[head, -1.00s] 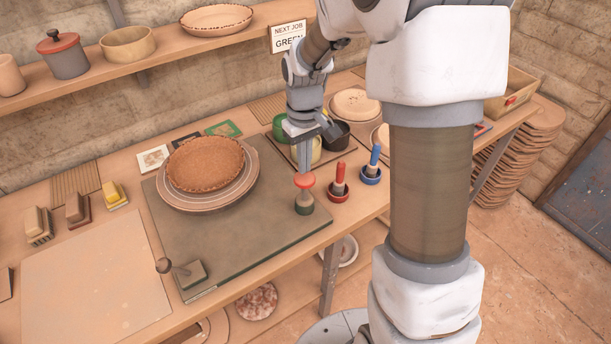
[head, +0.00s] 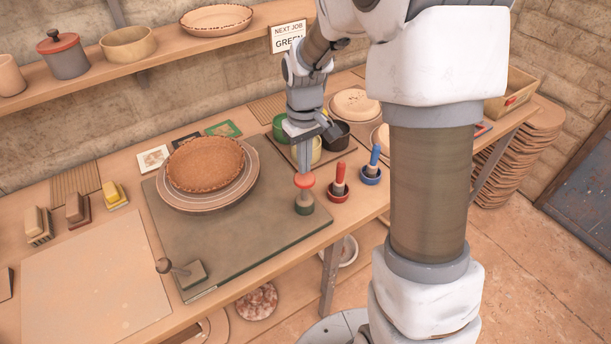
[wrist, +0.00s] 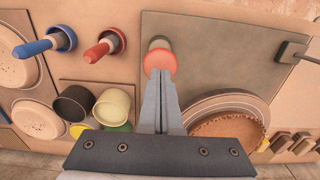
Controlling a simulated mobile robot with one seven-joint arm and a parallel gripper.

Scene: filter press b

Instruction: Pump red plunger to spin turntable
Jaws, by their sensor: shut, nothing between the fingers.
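The red plunger (head: 305,181) is a red-capped knob on a pale stem with a dark green base, at the front right of the dark plate (head: 250,250). My gripper (head: 304,170) is shut and points down with its fingertips at the plunger's red cap. In the wrist view the closed fingertips (wrist: 160,75) overlap the lower edge of the red cap (wrist: 160,62); I cannot tell whether they touch. The turntable (head: 250,192) is a round ringed disc at the back left of the plate. A brown crusted pie-like dish (head: 205,163) rests on it.
A red-handled tool (head: 339,182) and a blue-handled tool (head: 374,160) stand in cups right of the plunger. Several pots, including a black one (wrist: 73,104), stand behind. A knobbed lever (head: 185,272) sits at the plate's front left. A pale board (head: 90,275) lies further left.

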